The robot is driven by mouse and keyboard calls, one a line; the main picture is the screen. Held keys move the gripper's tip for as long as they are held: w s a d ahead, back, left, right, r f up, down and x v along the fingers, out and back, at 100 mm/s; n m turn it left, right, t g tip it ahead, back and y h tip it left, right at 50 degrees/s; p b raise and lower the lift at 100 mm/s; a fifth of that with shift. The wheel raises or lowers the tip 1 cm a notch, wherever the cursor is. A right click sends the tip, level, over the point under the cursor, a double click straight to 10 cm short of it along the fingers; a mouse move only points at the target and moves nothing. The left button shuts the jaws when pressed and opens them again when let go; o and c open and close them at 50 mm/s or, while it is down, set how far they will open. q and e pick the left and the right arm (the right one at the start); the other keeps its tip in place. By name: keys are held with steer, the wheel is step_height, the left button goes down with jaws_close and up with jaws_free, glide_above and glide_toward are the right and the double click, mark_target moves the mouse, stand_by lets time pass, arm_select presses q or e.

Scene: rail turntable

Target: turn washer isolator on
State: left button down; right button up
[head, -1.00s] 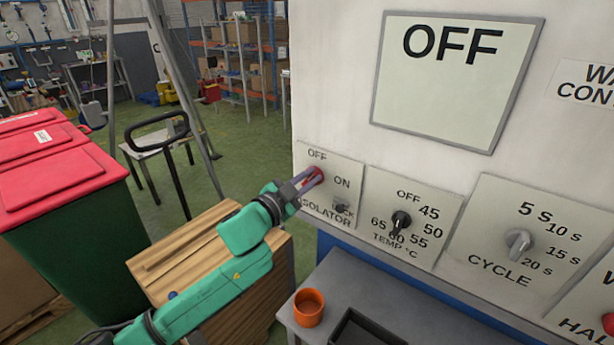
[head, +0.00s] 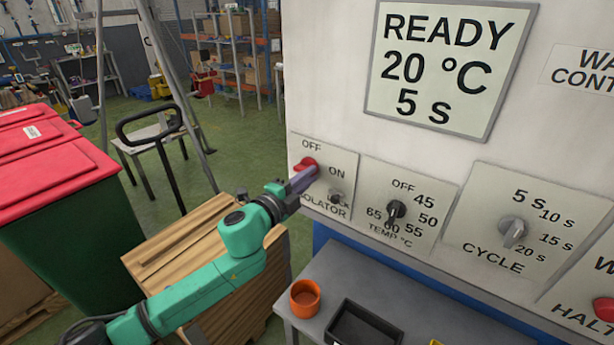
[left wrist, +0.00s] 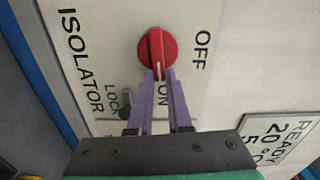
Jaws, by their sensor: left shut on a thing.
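The red isolator knob (head: 305,164) sits on the isolator plate (head: 350,168), marked OFF and ON, on the white panel. In the left wrist view the red knob (left wrist: 156,46) has its white mark toward ON. My left gripper (head: 306,176) is shut on the knob, its two purple fingers (left wrist: 158,82) on either side of the knob's handle. The display (head: 448,70) reads READY, 20 °C, 5 s. A small lock key switch (head: 336,198) is below the knob, partly behind the fingers. My right gripper is not in view.
A temperature dial (head: 396,211), a cycle dial (head: 513,233) and a red halt button (head: 604,309) are to the right. Below, a grey shelf (head: 345,268) holds an orange cup (head: 305,299) and a black tray (head: 363,337). A wooden crate (head: 180,245) stands under my left arm.

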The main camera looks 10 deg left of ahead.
arm_select(q)
steer(key=shift+f+m, duration=0.1)
steer(key=shift+m, duration=0.5)
steer(key=c, duration=0.8)
jaws_free()
steer(key=shift+c, duration=0.2)
steer(key=b+v, duration=0.5)
steer(key=v, duration=0.9)
steer(key=shift+s, duration=0.25)
steer(key=shift+f, duration=0.1)
